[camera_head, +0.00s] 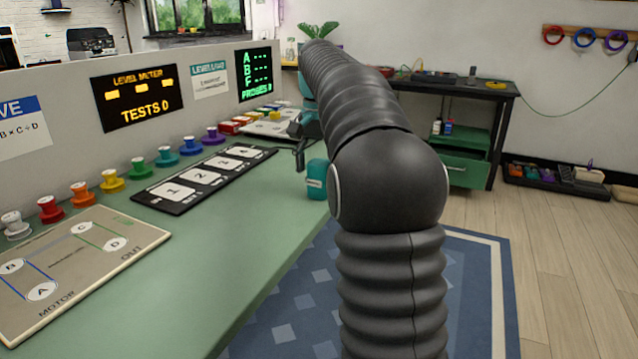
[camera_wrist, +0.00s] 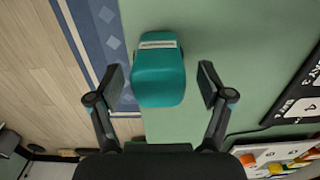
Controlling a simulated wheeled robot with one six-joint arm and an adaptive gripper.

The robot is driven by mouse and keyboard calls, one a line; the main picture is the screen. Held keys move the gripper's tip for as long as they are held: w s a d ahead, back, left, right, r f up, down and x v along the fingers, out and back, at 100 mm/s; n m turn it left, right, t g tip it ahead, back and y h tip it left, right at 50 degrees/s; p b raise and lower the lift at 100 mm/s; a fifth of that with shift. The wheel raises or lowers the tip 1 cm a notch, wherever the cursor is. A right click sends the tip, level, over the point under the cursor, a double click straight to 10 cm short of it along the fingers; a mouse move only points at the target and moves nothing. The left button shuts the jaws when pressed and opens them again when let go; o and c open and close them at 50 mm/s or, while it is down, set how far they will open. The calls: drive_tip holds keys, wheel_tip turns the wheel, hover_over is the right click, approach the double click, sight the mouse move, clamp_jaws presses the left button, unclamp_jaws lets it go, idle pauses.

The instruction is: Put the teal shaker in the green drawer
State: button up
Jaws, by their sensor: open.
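The teal shaker (camera_head: 316,180) stands at the edge of the green table, beside my arm in the head view. In the wrist view the shaker (camera_wrist: 158,75) lies between the two open fingers of my gripper (camera_wrist: 160,88), with a gap on both sides. A pale label shows on it. In the head view my gripper (camera_head: 300,150) is partly hidden by my arm, just beyond the shaker. The green drawer (camera_head: 466,170) is under the dark workbench at the back right. Its front shows a handle, and it looks closed.
The green table (camera_head: 215,225) carries a numbered board (camera_head: 205,178), a circuit board (camera_head: 75,265) and a row of coloured knobs along the back panel. The dark workbench (camera_head: 450,84) stands beyond a blue rug (camera_head: 300,300). A low tray of items (camera_head: 560,178) lies by the wall.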

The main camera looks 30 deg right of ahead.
drive_tip(key=shift+s+f, duration=0.1)
drive_tip(key=shift+f, duration=1.35)
drive_tip(key=shift+c, duration=0.2)
drive_tip(key=shift+r, duration=0.1)
drive_tip(key=c, duration=1.4)
